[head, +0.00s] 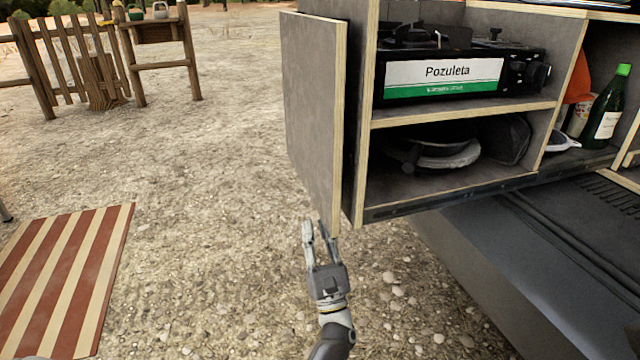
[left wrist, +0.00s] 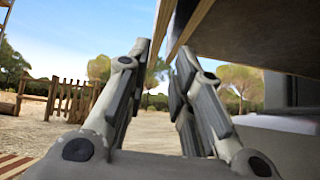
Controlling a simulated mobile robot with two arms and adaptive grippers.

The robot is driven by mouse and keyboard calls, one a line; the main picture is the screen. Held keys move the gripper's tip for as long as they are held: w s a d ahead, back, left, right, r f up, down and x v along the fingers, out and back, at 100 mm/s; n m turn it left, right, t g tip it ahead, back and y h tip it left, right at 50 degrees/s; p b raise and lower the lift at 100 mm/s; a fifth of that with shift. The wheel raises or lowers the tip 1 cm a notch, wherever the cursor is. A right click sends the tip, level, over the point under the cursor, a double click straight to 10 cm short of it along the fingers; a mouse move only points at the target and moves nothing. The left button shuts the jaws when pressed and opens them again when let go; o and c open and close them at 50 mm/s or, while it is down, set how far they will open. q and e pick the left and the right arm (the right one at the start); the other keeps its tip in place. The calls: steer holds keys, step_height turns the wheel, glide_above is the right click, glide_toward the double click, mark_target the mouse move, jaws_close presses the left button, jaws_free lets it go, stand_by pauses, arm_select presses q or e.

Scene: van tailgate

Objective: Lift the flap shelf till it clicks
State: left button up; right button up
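The flap shelf (head: 312,110) is a grey panel with pale plywood edges. In the head view it hangs upright along the left side of the van's kitchen box. My left gripper (head: 320,232) is just under the flap's lower end, fingers pointing up at it. In the left wrist view the fingers of my left gripper (left wrist: 162,65) stand apart with a gap between them. The flap's pale edge (left wrist: 163,22) shows above and between the fingertips there. I cannot tell whether a finger touches it. My right gripper is not in view.
The kitchen box (head: 450,112) holds a stove labelled Pozuleta (head: 445,75), dark pans (head: 440,150) and a green bottle (head: 606,112). A striped mat (head: 65,275) lies at left on gravel. A wooden fence (head: 70,60) stands farther back.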

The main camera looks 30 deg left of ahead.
mark_target(306, 183)
arm_select(q)
steer(key=shift+n, duration=0.4)
steer(key=b+x, duration=0.1)
steer(key=x, duration=1)
steer(key=shift+s+a+b, duration=0.1)
steer(key=shift+b, duration=0.25)
jaws_close()
